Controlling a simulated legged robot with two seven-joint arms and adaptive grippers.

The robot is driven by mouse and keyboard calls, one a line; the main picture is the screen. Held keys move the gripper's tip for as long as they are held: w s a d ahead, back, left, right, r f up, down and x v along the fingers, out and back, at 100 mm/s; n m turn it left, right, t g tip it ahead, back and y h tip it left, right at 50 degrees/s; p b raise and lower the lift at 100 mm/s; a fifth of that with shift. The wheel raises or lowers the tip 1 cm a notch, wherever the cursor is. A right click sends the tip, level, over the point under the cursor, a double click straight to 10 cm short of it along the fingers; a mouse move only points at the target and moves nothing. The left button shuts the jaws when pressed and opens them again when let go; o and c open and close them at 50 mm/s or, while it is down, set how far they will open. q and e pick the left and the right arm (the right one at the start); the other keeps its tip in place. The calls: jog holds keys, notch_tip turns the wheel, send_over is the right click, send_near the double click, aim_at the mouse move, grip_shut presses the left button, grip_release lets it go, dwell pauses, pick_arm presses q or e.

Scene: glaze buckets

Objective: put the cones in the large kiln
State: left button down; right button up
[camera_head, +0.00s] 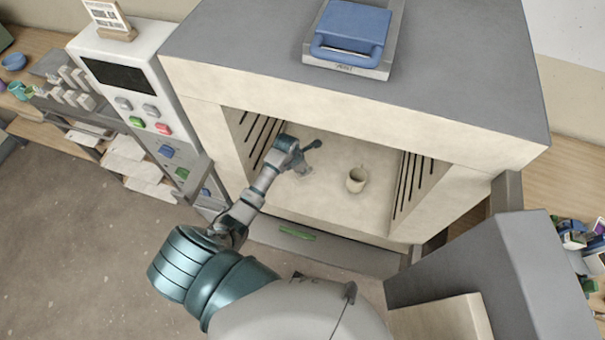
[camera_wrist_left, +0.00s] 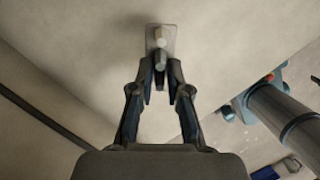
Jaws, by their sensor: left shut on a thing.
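The large kiln (camera_head: 345,103) stands open in the head view, with my left arm reaching into its chamber. My left gripper (camera_head: 302,168) is inside, low over the pale kiln floor and left of the chamber's middle. In the left wrist view, my left gripper (camera_wrist_left: 160,88) is shut on the cones (camera_wrist_left: 160,38), small pale and grey pieces on a flat light plate. The fingers hide part of them. I cannot tell whether the plate touches the floor. My right gripper is not in view.
Slotted walls flank the chamber. The kiln's thick grey door (camera_head: 510,265) hangs open at right. A control panel (camera_head: 128,78) stands left.

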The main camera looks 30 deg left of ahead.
pick_arm(q)
notch_tip(320, 180, down, 3)
jog(key=shift+s+d+r, duration=0.1)
jog(key=shift+f, duration=0.3)
jog(key=c, duration=1.1)
grip_release()
jog(key=shift+f, duration=0.1)
jog(key=shift+c, duration=0.2)
jog(key=v, duration=1.2)
